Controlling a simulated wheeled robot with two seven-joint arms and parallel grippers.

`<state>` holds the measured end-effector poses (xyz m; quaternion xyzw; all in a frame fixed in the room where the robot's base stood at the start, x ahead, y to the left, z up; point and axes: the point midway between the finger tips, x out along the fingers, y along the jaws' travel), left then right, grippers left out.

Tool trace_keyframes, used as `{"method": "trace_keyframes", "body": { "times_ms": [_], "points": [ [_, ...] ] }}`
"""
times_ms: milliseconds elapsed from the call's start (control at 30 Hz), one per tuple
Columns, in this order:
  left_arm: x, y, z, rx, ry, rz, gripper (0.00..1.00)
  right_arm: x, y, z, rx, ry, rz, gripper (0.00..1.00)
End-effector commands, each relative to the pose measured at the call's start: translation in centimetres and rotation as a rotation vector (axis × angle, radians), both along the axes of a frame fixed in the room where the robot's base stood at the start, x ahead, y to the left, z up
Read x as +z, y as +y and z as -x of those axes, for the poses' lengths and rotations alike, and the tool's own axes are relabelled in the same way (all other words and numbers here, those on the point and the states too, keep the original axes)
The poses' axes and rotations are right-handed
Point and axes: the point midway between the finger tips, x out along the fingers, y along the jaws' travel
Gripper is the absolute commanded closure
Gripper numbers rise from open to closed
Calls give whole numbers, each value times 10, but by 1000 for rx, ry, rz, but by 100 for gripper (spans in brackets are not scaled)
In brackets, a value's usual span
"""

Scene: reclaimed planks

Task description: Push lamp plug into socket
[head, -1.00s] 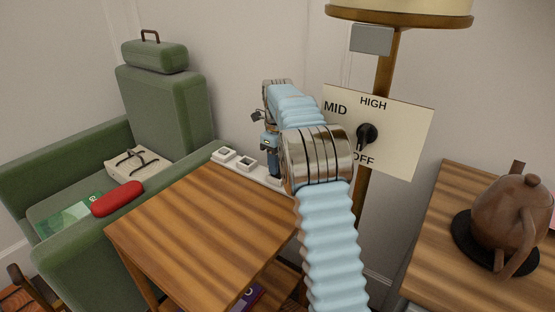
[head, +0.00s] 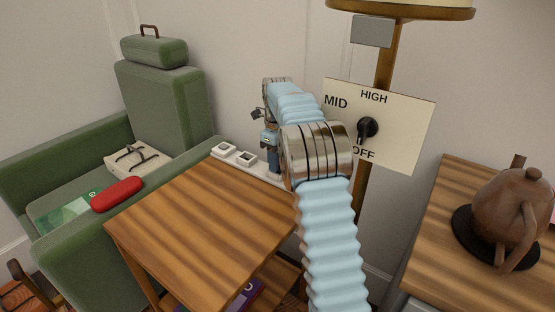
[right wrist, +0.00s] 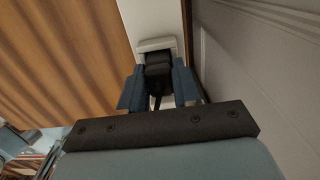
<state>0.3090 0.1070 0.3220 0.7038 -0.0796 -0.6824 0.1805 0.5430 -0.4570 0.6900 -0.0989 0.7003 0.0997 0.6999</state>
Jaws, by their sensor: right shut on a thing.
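A white socket strip (head: 262,171) runs along the wall behind the wooden side table, with two square white sockets showing to the left of my right gripper. My right gripper (head: 272,161) points down at the strip's right part. In the right wrist view its blue fingers (right wrist: 160,88) are shut on a black plug (right wrist: 158,68), with a dark cord below it. The plug's front is at a white socket (right wrist: 155,45); I cannot tell how deep it sits. The lamp (head: 384,60) stands behind my right arm. My left gripper is not in view.
The side table (head: 200,225) has a bare top close by the strip. A green armchair (head: 160,105) holds a red case (head: 117,194) and a cream bag. A control panel (head: 400,130) with a black knob is on the lamp pole. A brown teapot (head: 508,205) stands at right.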

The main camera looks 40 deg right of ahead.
Motion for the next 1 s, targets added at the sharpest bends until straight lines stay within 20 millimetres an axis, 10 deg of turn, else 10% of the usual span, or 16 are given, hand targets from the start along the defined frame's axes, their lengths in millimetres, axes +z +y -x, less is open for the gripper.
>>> {"method": "trace_keyframes", "body": {
  "times_ms": [367, 400, 567, 1000],
  "points": [
    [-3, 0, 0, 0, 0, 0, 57, -6, 0, 0, 0, 0, 0, 99],
    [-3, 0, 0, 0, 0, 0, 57, -6, 0, 0, 0, 0, 0, 64],
    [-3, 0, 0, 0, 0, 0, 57, -6, 0, 0, 0, 0, 0, 39],
    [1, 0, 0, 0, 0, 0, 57, 11, 0, -1, 0, -2, 1, 39]
  ]
}}
